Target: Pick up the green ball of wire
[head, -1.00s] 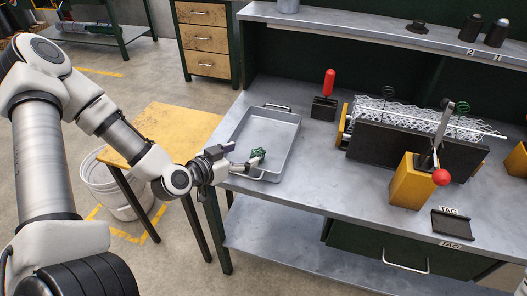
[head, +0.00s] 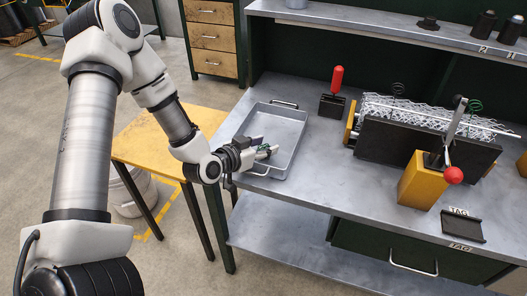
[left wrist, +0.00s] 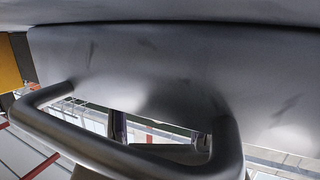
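The green ball of wire (head: 264,150) is in the shallow grey metal tray (head: 290,150), near its front left side. Only part of it shows. My left gripper (head: 264,147) reaches over the tray's left front rim, with its fingers on either side of the ball. I cannot tell whether they have closed on it. In the left wrist view, the tray's wall and handle (left wrist: 110,155) block most of the sight, and the fingers show only in part behind the handle. The ball is hidden there. My right gripper is not in view.
The tray stands on the grey workbench (head: 330,185). A red-handled tool (head: 337,80) is right of it. Farther right stands a wire-mesh fixture (head: 430,135) with yellow blocks and a red-knobbed lever (head: 453,174). A yellow table (head: 150,140) is left of the bench.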

